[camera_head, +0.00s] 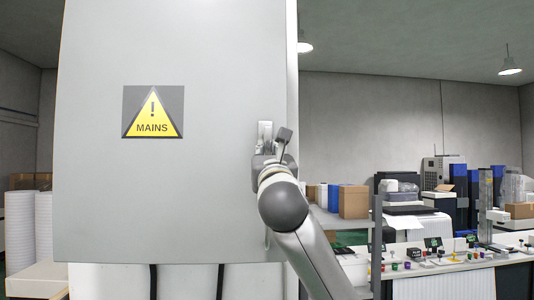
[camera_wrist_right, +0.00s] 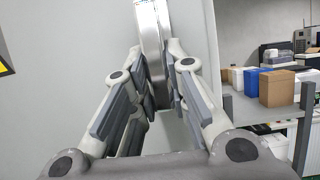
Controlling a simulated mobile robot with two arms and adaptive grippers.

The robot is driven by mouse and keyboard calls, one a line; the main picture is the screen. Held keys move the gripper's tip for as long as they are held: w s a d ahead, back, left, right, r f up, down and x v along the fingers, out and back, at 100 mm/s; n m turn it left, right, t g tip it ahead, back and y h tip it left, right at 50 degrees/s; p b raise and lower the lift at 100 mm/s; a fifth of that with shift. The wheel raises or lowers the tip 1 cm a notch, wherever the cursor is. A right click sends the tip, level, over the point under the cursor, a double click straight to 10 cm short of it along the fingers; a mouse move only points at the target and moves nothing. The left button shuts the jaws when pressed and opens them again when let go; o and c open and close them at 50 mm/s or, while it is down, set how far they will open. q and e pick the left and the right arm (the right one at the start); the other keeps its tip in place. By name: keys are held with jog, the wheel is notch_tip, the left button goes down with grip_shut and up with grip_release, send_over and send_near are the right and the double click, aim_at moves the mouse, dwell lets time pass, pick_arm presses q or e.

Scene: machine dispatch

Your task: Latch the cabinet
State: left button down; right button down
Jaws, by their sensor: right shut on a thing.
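The grey cabinet door (camera_head: 180,200) fills the left half of the head view and carries a yellow MAINS warning sign (camera_head: 153,112). It looks closed or nearly so; I cannot tell exactly. A metal latch handle (camera_head: 265,131) is on the door near its right edge. It also shows in the right wrist view (camera_wrist_right: 152,45). My right gripper (camera_head: 272,158) is at the handle, partly hidden behind its own wrist. In the wrist view its fingers (camera_wrist_right: 160,98) are shut around the lower part of the handle. My left gripper is not in view.
To the right stand a grey shelf (camera_head: 345,224) with cardboard boxes (camera_head: 354,201) and a blue container. A workbench (camera_head: 440,262) with small coloured parts is farther right. White rolls (camera_head: 20,230) stand at the far left. Two black cables hang below the door.

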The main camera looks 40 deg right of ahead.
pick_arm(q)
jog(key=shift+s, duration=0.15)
pick_arm(e)
jog(key=c, duration=1.4)
grip_release()
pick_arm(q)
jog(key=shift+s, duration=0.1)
pick_arm(e)
jog(key=v, duration=1.2)
